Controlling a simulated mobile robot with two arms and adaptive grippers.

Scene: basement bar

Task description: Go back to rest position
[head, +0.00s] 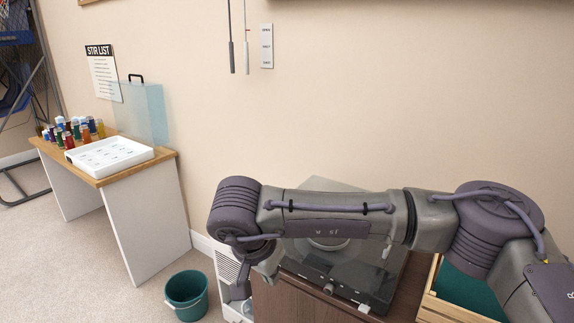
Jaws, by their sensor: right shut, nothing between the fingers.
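My right arm comes in from the right and reaches across the lower middle of the view, with its wrist bent at the left end. My right gripper (268,274) hangs below that wrist, small and partly hidden. It is shut and empty, in front of the left edge of a dark turntable-like device (330,277). I cannot tell how far it is from the device. My left gripper is not in view.
The device stands on a brown cabinet (279,305); a wooden crate (447,308) is to its right. A teal bucket (187,295) stands on the floor. At left, a table (150,215) holds a white tray (108,156) and several bottles. Carpet before it is clear.

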